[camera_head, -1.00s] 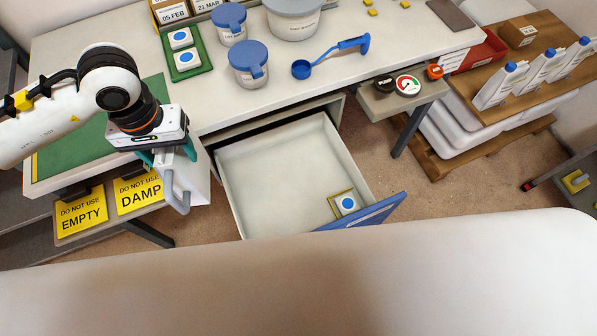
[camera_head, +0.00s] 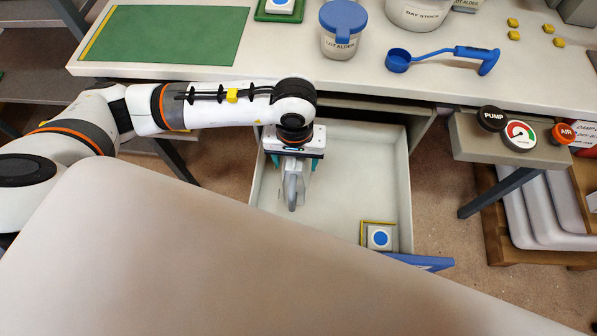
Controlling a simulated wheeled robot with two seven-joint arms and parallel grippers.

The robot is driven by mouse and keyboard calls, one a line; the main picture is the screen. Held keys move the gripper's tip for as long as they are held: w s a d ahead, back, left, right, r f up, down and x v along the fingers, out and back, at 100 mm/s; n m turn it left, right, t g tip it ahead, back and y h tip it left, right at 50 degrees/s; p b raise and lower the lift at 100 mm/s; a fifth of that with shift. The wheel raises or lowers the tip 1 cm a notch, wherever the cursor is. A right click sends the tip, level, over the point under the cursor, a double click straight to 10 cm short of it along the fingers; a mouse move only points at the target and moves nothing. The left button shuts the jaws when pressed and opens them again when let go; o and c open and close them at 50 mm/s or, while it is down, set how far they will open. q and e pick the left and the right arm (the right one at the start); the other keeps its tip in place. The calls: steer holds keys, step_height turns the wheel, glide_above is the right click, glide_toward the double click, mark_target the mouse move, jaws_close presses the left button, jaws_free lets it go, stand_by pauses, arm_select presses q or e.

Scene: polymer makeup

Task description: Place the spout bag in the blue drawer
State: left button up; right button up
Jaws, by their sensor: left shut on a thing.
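The blue drawer (camera_head: 425,262) stands open below the bench. It has a pale interior and a blue front panel. My left gripper (camera_head: 294,163) points down over the left part of the drawer, its teal fingers shut on a pale item with a grey curved part, which looks like the spout bag (camera_head: 292,190). The gripper hides much of the bag, and I cannot tell whether the bag touches the drawer floor. My right gripper is not in view.
A small tile with a blue dot (camera_head: 380,238) lies in the drawer's front right corner. The drawer's middle is clear. A side shelf with a gauge (camera_head: 519,135) is to the right. A blue-lidded tub (camera_head: 341,30) and blue scoop (camera_head: 440,55) stand on the bench.

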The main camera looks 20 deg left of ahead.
arm_select(q)
steer(key=shift+f, duration=2.55)
steer(key=o, duration=1.4)
step_height(320, 180, up, 12)
steer(key=shift+r, duration=0.15)
steer(key=shift+r, duration=0.1)
